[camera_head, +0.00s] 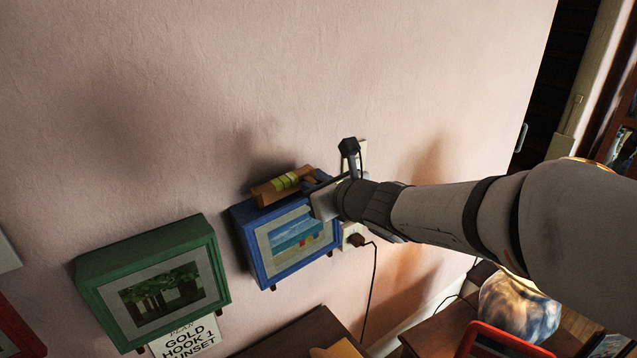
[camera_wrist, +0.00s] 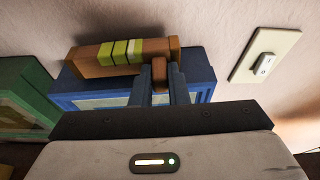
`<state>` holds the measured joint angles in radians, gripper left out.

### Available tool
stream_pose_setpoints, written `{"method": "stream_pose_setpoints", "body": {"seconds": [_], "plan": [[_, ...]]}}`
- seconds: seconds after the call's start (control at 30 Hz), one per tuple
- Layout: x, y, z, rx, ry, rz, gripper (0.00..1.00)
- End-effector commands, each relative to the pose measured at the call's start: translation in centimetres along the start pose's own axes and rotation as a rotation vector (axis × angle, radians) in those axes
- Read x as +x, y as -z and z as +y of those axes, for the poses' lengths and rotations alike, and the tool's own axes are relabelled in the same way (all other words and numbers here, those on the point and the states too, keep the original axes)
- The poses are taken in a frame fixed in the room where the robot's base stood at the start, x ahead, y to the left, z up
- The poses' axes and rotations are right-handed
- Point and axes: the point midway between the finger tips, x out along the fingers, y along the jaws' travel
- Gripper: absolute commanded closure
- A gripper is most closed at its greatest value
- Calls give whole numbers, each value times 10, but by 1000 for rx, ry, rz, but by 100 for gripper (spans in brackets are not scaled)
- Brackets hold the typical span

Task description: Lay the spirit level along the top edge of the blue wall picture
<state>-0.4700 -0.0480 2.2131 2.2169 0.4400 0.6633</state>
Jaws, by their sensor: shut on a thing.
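The spirit level is an orange-brown wooden bar with yellow-green bands. In the head view the spirit level (camera_head: 281,186) is over the top of the blue wall picture (camera_head: 262,252), roughly parallel to its top edge. In the wrist view the level (camera_wrist: 100,55) lies across the blue picture's top (camera_wrist: 85,92), towards the wall. Whether it touches the top is unclear. My gripper (camera_head: 313,183) is at the level's right part. In the wrist view my gripper (camera_wrist: 161,78) has its blue-grey fingers closed around a brown piece that appears to belong to the level.
A green-framed picture (camera_head: 152,280) hangs to the left, with a lettered card (camera_head: 188,340) below it. A wall socket with a plug (camera_wrist: 264,62) is right of the blue picture. A cable (camera_head: 373,290) hangs down there. The wall above is clear.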

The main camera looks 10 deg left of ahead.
Motion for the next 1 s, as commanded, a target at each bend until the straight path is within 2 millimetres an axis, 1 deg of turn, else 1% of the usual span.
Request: {"method": "stream_pose_setpoints", "body": {"seconds": [0.7, 0.73, 1.0], "plan": [[2, 5, 1, -1, -1, -1, 100], [2, 5, 1, -1, -1, -1, 84], [2, 5, 1, -1, -1, -1, 62]]}}
